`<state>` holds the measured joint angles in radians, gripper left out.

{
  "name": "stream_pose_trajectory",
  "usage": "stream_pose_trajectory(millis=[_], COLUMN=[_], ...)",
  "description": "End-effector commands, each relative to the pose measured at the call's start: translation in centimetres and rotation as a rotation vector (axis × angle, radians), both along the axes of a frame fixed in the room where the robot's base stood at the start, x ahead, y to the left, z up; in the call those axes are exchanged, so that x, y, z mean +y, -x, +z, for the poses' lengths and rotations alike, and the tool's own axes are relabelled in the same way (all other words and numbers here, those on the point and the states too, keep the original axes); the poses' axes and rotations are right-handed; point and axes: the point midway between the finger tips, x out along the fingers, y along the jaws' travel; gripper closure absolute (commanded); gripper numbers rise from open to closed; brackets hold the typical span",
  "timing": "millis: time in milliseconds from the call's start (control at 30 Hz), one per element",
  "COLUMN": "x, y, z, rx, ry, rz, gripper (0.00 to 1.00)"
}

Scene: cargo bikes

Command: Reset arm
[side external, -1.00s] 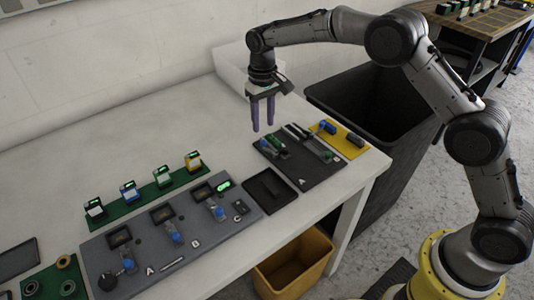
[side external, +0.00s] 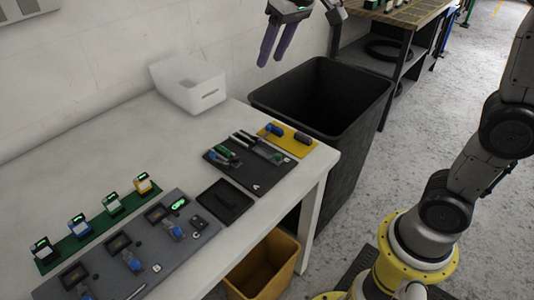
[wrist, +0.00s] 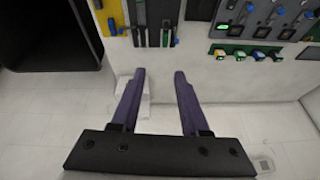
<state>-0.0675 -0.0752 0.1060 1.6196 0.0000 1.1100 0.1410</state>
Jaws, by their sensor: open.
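My gripper (side external: 269,45) has two purple fingers and hangs empty at the top of the side view, above the back wall side of the black bin. In the wrist view my gripper (wrist: 160,100) shows its fingers spread apart with nothing between them. The upper part of my arm runs out of the top of the side view.
A white table (side external: 130,140) carries a white box (side external: 190,88), a dark board with tools (side external: 245,165), a small black tray (side external: 225,200), a grey panel (side external: 130,250) and a green strip (side external: 100,225). A black bin (side external: 320,100) and a yellow bin (side external: 265,268) stand beside and below.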

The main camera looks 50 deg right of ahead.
Motion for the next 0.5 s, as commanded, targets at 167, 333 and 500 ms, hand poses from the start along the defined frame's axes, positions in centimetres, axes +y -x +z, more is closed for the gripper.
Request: stream_pose_trajectory(millis=[167,333,500], x=[-1.4,-2.3,-2.6], y=[7.8,14.9,20.5], z=[1.1,-0.7,-4.9], rx=[-0.078,-0.133,-0.155], ry=[0.005,0.018,0.034], rz=[-0.005,-0.003,0.012], gripper=[0.55,0.55,0.55])
